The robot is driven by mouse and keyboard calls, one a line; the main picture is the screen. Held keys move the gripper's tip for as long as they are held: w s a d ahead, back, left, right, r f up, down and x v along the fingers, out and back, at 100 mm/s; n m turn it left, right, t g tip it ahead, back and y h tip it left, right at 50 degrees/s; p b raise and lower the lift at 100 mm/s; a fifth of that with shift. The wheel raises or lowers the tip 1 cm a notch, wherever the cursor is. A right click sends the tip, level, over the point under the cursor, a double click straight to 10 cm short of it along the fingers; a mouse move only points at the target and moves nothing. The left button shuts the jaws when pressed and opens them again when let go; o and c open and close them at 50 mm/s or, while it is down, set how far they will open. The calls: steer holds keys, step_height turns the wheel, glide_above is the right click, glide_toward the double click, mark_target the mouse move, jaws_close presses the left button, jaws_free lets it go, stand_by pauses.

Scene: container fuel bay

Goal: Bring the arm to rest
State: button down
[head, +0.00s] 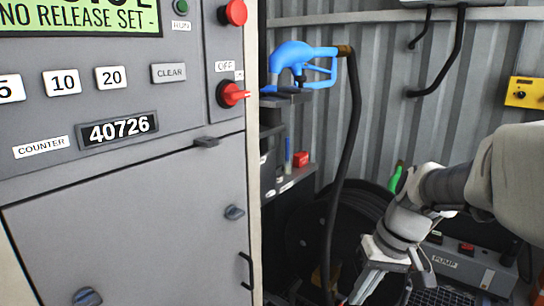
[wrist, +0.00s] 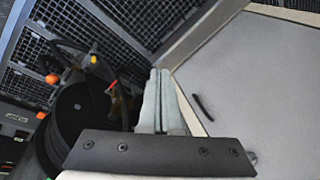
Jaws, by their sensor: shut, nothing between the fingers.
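My gripper (head: 366,287) hangs at the lower right of the head view, pointing down in front of the hose reel, with its fingertips near or past the bottom edge. In the wrist view my gripper (wrist: 160,76) shows its two pale fingers pressed together, with nothing between them. It touches nothing that I can see. The blue fuel nozzle (head: 300,62) sits in its holder on the side of the grey cabinet, well away from my gripper to the upper left.
The grey control cabinet (head: 130,225), with its counter, buttons and red knobs, fills the left. A black hose (head: 347,150) hangs from the nozzle past the reel (wrist: 85,125). A pump box (head: 455,265) stands at the lower right. A yellow box (head: 525,92) is on the corrugated wall.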

steer(key=s+r+t+h, duration=0.1)
steer(key=s+r+t, duration=0.1)
steer(key=s, duration=0.3)
steer(key=s+a+r+m+t+h, duration=0.1)
steer(key=s+r+t+h, duration=0.1)
steer(key=s, duration=0.4)
steer(key=shift+s+a+r+t, duration=0.3)
steer(key=shift+r+t, duration=0.1)
steer(key=shift+r, duration=0.35)
steer(key=shift+d, duration=0.1)
